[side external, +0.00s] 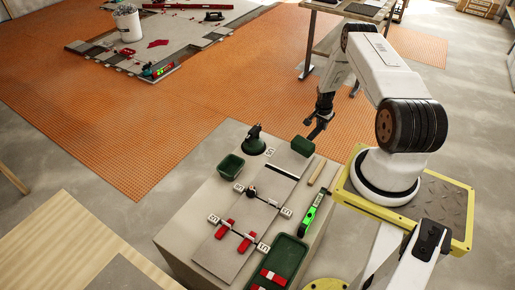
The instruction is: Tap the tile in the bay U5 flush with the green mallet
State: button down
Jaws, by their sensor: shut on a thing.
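My gripper (318,128) hangs over the far right end of the workbench, shut on what looks like the green mallet. A dark green block (302,146), apparently the mallet's head, shows just below and left of the jaws, by the far end of the tile row. The handle cannot be made out. Grey tiles run in a row along the bench, with a far tile (287,162), a middle tile (270,188) and a near tile (219,256). A dark gap lies between the far and middle tiles.
Red wedges (225,228) and a black knob (252,191) stand up from the row. A green bin (230,166) and dark green bottle (253,143) stand left.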

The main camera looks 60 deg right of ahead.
notch_tip(320, 180, down, 4)
jog(key=shift+r, duration=2.45)
jog(key=shift+r, duration=0.1)
